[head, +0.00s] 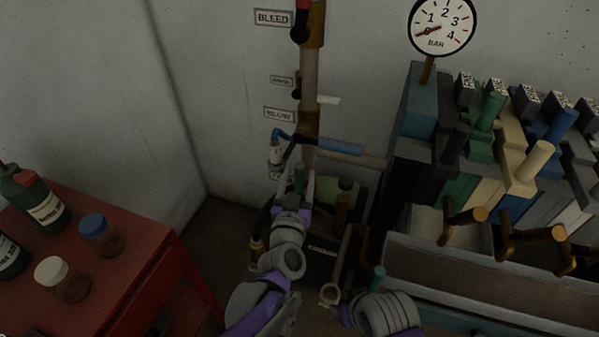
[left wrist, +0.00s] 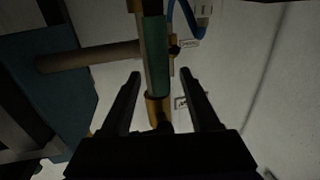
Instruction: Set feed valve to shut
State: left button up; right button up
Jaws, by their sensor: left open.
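A vertical brass pipe (head: 309,75) runs up the wall and carries several valves with small label plates. A green handle (head: 300,178) stands upright low on it; I cannot read a label that names it the feed valve. My left gripper (head: 298,190) is at this handle. In the left wrist view the open left gripper (left wrist: 160,95) has one finger on each side of the green handle (left wrist: 154,55), with gaps to both fingers. A blue lever handle (head: 341,147) points right, above the gripper. My right gripper is not in view.
A red table (head: 150,270) with bottles and jars stands at the left. A row of coloured levers (head: 530,165) and brass hooks stand at the right. A pressure gauge (head: 442,25) hangs above, its needle near the low end. A blue hose (head: 283,133) curves beside the pipe.

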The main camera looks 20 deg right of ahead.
pick_arm(q)
jog(key=shift+x, duration=1.15)
grip_shut()
dwell(0.6)
